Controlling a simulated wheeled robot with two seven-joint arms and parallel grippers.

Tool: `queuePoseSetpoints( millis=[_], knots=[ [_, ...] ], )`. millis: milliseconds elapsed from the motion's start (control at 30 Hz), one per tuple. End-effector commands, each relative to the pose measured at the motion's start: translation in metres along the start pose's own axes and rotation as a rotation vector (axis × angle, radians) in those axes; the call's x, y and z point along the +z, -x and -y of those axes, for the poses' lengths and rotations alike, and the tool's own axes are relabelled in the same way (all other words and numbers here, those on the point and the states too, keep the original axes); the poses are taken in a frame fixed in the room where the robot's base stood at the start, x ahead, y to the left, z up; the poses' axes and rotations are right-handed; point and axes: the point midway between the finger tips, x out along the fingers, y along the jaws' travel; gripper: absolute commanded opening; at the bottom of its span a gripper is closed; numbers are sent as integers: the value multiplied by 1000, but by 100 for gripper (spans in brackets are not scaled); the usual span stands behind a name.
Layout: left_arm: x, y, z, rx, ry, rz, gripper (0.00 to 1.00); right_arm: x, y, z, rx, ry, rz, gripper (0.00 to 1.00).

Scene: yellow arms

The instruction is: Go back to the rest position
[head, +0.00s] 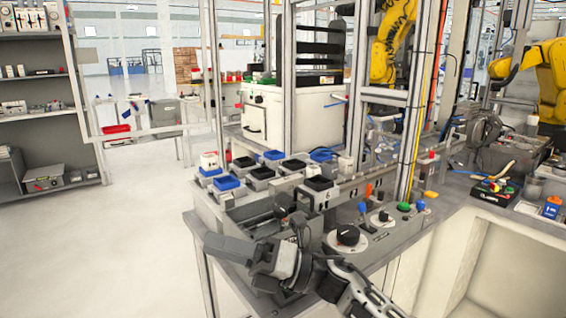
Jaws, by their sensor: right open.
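My right gripper (228,248) is in the head view at the lower middle, its arm coming in from the bottom right. It is open, with nothing seen between its fingers. It shows in front of the near left edge of a grey workbench (222,272); whether it touches anything there is hard to tell. My left gripper is out of view.
The workbench carries several black and blue bins (263,172) and a control panel with a black knob (348,235). Metal posts (411,110) and yellow robot arms (393,45) stand behind. A shelf (45,110) is at left. The floor (120,240) between is clear.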

Motion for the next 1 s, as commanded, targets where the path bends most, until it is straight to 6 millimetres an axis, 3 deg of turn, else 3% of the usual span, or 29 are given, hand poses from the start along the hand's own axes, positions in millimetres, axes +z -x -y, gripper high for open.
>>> queuePoseSetpoints(
  millis=[167, 267, 400, 500, 600, 700, 800, 1000],
  knots=[
    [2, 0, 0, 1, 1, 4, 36, -17, 69, 34, -34, -537, 535, 50],
    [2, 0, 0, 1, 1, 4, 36, -42, 124, 56, -61, -837, 824, 50],
    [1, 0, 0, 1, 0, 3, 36, -104, 207, 79, -101, -1240, 1216, 50],
    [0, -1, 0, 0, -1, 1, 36, -158, 256, 82, -127, -1480, 1463, 50],
    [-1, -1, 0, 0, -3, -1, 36, -209, 292, 75, -150, -1667, 1667, 50],
    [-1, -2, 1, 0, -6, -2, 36, -247, 314, 64, -167, -1795, 1816, 50],
    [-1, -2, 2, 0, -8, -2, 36, -270, 326, 56, -180, -1868, 1907, 50],
    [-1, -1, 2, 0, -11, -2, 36, -282, 331, 52, -186, -1905, 1951, 50]
  ],
)
